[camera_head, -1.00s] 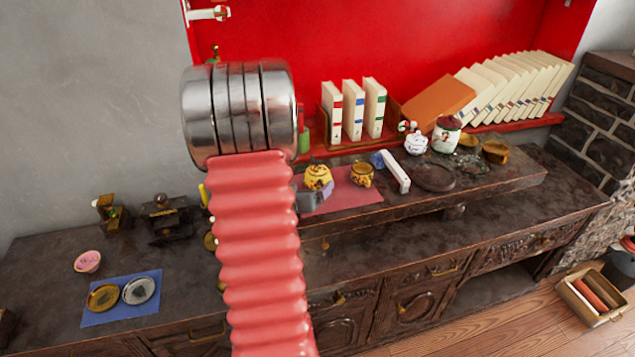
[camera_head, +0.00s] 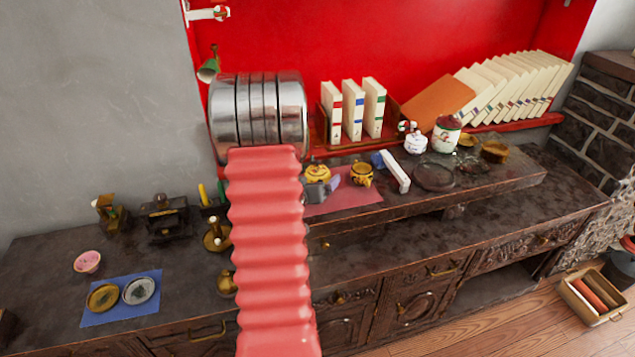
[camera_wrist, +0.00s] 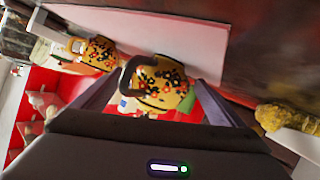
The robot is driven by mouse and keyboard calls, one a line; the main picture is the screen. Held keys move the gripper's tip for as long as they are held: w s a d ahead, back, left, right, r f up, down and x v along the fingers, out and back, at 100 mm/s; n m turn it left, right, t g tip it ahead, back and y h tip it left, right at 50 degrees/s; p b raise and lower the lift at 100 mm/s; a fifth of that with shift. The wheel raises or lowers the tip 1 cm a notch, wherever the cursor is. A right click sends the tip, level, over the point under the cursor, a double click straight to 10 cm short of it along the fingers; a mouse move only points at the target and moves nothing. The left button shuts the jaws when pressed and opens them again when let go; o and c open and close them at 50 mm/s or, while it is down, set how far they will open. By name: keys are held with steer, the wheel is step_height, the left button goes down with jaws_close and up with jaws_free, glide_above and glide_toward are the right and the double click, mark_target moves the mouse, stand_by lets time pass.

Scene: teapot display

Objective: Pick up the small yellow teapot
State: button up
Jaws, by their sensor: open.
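The small yellow teapot (camera_head: 317,172) stands on a red mat (camera_head: 345,200) on the raised shelf of the dark sideboard. My gripper (camera_head: 320,189) is in front of it and hides its lower part. In the wrist view the teapot (camera_wrist: 162,84) has dark and orange flower patterns and a dark curved handle. It shows between the spread fingers of my gripper (camera_wrist: 160,92). The fingers are open and I see no grip on it; whether they touch it I cannot tell. A second yellow patterned pot (camera_head: 361,174) stands to its right; it also shows in the wrist view (camera_wrist: 98,52).
To the right are a long white block (camera_head: 397,172), a dark plate (camera_head: 434,176), a small white pot (camera_head: 415,144) and a lidded jar (camera_head: 446,134). Upright books (camera_head: 353,110) stand behind. A blue mat (camera_head: 121,314) with two round dishes lies at the lower left.

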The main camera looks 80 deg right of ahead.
steer(key=shift+d, duration=0.15)
steer(key=shift+c, duration=0.2)
steer(key=c, duration=1.3)
steer(key=shift+r, duration=5)
